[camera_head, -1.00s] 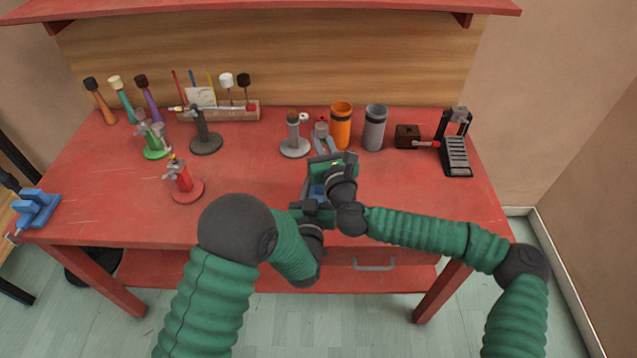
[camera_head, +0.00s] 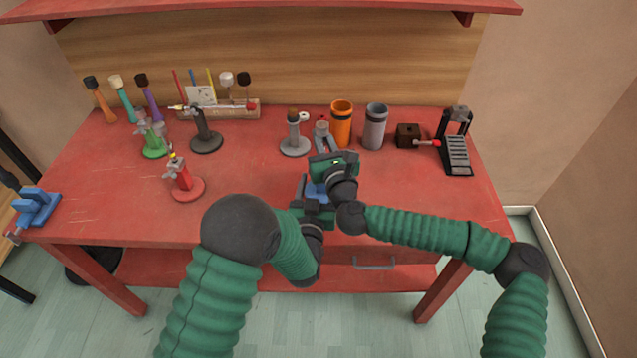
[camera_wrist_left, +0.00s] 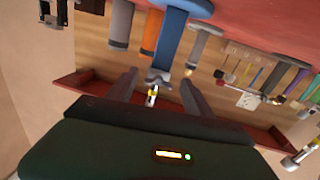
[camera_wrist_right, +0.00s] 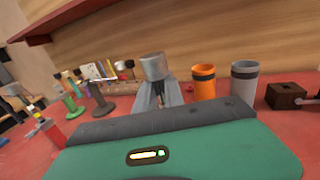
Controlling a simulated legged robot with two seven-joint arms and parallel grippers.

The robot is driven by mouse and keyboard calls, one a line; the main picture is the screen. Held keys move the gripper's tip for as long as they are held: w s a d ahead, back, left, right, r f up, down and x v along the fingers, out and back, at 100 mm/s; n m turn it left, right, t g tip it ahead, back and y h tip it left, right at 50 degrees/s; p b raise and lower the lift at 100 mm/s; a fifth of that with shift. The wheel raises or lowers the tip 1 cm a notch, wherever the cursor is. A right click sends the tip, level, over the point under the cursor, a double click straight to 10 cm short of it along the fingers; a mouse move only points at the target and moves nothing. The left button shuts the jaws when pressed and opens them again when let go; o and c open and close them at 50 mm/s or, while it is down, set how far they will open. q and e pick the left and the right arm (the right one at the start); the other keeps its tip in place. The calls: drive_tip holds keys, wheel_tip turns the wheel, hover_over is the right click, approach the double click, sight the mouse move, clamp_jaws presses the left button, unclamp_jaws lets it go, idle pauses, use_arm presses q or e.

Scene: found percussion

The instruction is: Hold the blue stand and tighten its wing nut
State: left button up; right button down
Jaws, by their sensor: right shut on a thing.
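The blue stand (camera_head: 316,189) is near the front middle of the table, mostly hidden by my grippers. In the left wrist view, its blue post (camera_wrist_left: 170,48) appears upside down, with a small silver and yellow piece (camera_wrist_left: 153,95) at its end. My left gripper (camera_head: 314,188) is open, its fingers (camera_wrist_left: 158,82) either side of the post's end with gaps showing. My right gripper (camera_head: 324,140) lies beyond the stand and is shut on a grey cylindrical piece (camera_wrist_right: 155,67), which also shows in the head view (camera_head: 322,128). I cannot make out the wing nut clearly.
Behind are a grey stand (camera_head: 295,140), an orange cup (camera_head: 341,125) and a grey cup (camera_head: 375,128). A red stand (camera_head: 184,182), green stand (camera_head: 154,145) and dark stand (camera_head: 204,135) stand left. A blue vise (camera_head: 36,208) sits at the left edge. The right front table is clear.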

use_arm(q)
drive_tip(key=s+a, duration=0.1)
drive_tip(key=s, duration=1.1)
drive_tip(key=shift+a, duration=0.15)
drive_tip(key=shift+w, duration=0.1)
use_arm(e)
drive_tip(key=c, duration=1.4)
unclamp_jaws()
drive_tip(key=shift+o, duration=0.2)
drive_tip(key=shift+s, duration=0.1)
